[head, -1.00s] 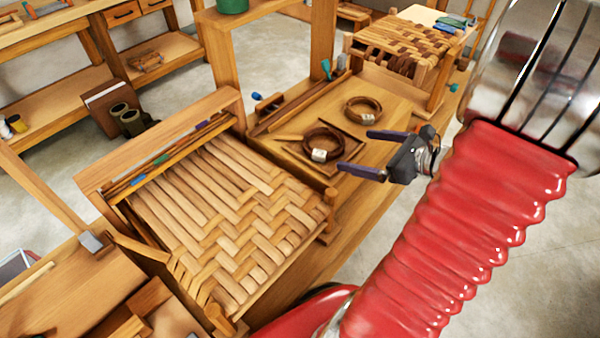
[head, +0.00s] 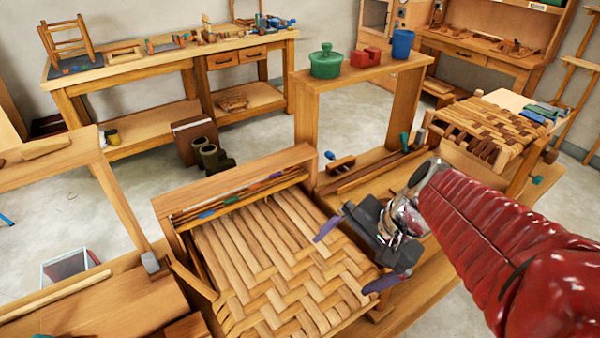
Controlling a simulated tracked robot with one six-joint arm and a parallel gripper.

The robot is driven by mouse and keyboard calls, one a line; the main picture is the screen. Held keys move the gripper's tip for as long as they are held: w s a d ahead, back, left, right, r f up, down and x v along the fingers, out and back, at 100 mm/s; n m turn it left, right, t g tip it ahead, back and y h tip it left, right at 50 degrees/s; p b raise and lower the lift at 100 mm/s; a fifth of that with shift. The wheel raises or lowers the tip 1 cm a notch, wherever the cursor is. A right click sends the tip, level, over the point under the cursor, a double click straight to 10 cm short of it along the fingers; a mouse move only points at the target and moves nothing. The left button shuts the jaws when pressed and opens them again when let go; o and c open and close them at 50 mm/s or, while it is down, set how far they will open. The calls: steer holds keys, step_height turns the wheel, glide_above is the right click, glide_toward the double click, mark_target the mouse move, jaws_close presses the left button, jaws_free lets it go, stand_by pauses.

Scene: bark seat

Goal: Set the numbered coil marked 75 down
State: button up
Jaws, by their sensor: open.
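My gripper (head: 355,256) is open, its two dark purple-tipped fingers spread wide. In the picture it overlaps the right edge of the woven bark seat (head: 265,255), and nothing shows between the fingers. No numbered coil is visible now. The part of the wooden bench (head: 352,184) where two coils lay in the earlier view is mostly covered by my gripper and red arm. I cannot read a 75 anywhere.
A raised wooden shelf (head: 370,70) behind the bench carries a green pot (head: 326,62), a red block (head: 365,57) and a blue cup (head: 402,43). A second woven seat (head: 487,125) stands at the right. Grey floor (head: 255,130) is open behind.

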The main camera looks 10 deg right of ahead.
steer(key=s+a+r+n+t+h, duration=0.1)
steer(key=r+n+h, duration=0.1)
steer(key=n, duration=0.3)
steer(key=s+a+r+n+t+h, duration=0.1)
steer(key=a+r+n+h, duration=0.1)
steer(key=r+n, duration=0.2)
steer(key=shift+s+a+r+n, duration=0.2)
steer(key=shift+s+n, duration=0.15)
steer(key=shift+n, duration=0.55)
